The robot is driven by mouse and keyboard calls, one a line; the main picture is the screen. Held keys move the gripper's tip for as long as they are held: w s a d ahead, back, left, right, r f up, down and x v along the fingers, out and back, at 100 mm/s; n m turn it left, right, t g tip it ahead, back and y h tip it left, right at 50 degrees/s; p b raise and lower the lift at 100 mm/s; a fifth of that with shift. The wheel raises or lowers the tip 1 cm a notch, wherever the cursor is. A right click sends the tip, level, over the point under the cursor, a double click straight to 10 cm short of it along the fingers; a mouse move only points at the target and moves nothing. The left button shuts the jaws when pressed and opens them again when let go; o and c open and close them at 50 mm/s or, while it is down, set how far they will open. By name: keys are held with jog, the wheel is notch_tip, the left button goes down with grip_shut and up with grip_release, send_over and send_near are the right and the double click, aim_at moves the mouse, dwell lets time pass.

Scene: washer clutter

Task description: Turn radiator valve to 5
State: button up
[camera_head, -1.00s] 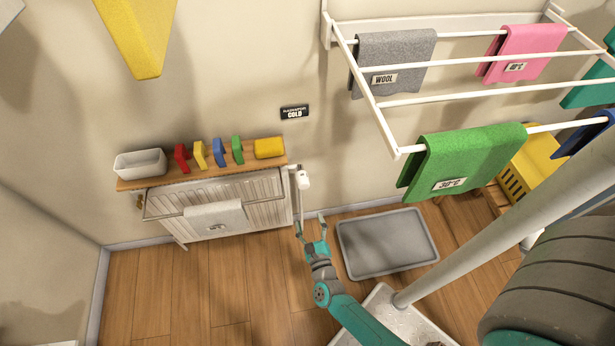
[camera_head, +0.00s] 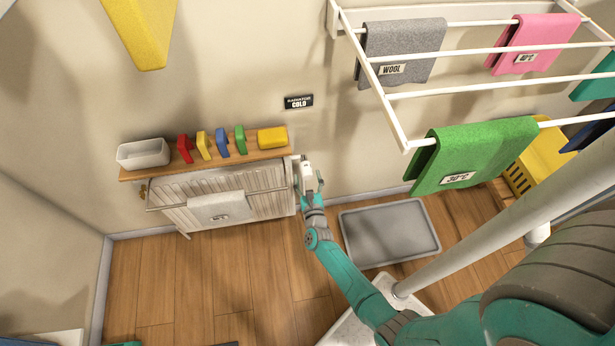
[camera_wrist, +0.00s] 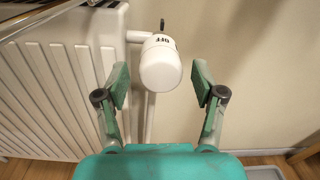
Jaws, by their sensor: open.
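The white radiator valve (camera_wrist: 160,66) is in the wrist view, at the end of a pipe on the radiator's right side. Its knob has a dark "OFF" mark near the top. In the head view the valve (camera_head: 306,171) is at the radiator's right end, partly behind my gripper. My gripper (camera_wrist: 160,84) is open, with one finger on each side of the knob in the picture and a gap on both sides. I cannot tell how far the fingertips are from the knob in depth. In the head view my gripper (camera_head: 308,184) is at the valve.
The white radiator (camera_head: 255,192) has a towel (camera_head: 217,207) on its rail and a wooden shelf above. A grey tray (camera_head: 390,235) lies on the floor at right. A drying rack with towels hangs at upper right.

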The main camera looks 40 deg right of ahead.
jog(key=shift+w+d, duration=0.25)
jog(key=shift+w, duration=0.05)
jog(key=c, duration=1.2)
jog(key=shift+o, duration=0.3)
jog(key=shift+n, duration=0.3)
